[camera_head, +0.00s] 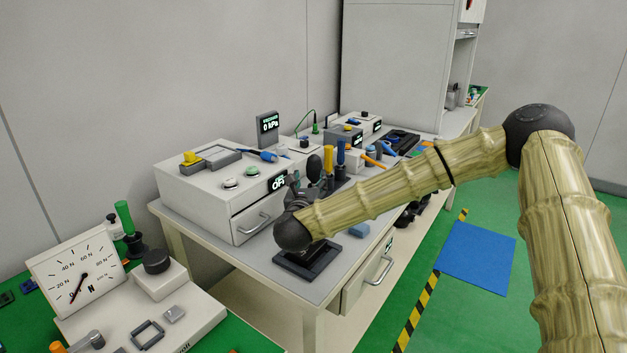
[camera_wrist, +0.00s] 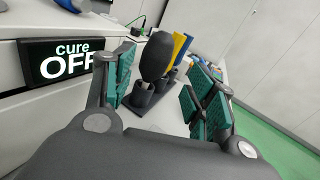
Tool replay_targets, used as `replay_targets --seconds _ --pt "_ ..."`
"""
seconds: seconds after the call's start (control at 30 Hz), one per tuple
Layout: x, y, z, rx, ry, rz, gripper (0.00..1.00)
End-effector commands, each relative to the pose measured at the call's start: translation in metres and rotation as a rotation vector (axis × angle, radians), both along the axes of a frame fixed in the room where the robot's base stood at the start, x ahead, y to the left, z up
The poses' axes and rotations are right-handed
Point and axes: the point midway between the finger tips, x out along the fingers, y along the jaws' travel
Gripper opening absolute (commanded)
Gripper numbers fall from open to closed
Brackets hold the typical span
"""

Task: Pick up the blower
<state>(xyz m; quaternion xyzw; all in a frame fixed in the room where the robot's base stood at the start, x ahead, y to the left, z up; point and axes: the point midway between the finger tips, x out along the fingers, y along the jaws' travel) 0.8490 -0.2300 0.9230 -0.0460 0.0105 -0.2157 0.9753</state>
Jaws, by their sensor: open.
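The blower, a dark rounded bulb (camera_wrist: 157,56), stands upright in a dark holder in the wrist view. It lies ahead of my gripper (camera_wrist: 165,85), between the lines of the two fingers and left of centre. The teal-padded fingers are spread open with nothing between them. In the head view the blower (camera_head: 314,167) stands just behind my gripper (camera_head: 294,184). Part of its base and holder is hidden there by my arm. I cannot tell the exact gap between fingertips and bulb.
Yellow and blue handled tools (camera_wrist: 181,46) stand in the same rack behind the blower. A grey box with a "cure OFF" display (camera_wrist: 66,60) is close on the left. A dark tray (camera_head: 306,262) lies at the table's front. Green floor is at right.

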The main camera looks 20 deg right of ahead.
Motion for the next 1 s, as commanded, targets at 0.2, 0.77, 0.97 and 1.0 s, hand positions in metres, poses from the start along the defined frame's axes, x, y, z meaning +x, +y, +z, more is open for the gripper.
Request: replay_targets --seconds 0.2,0.77,0.97,1.0 --pt "0.007 -0.005 -0.007 0.000 0.000 -0.002 0.56" --pt "0.057 -0.027 -0.006 -0.001 -0.001 -0.002 0.56" --pt "0.082 -0.035 -0.005 -0.001 -0.001 -0.002 0.56" --pt "0.086 -0.037 -0.006 -0.001 -0.001 -0.002 0.56"
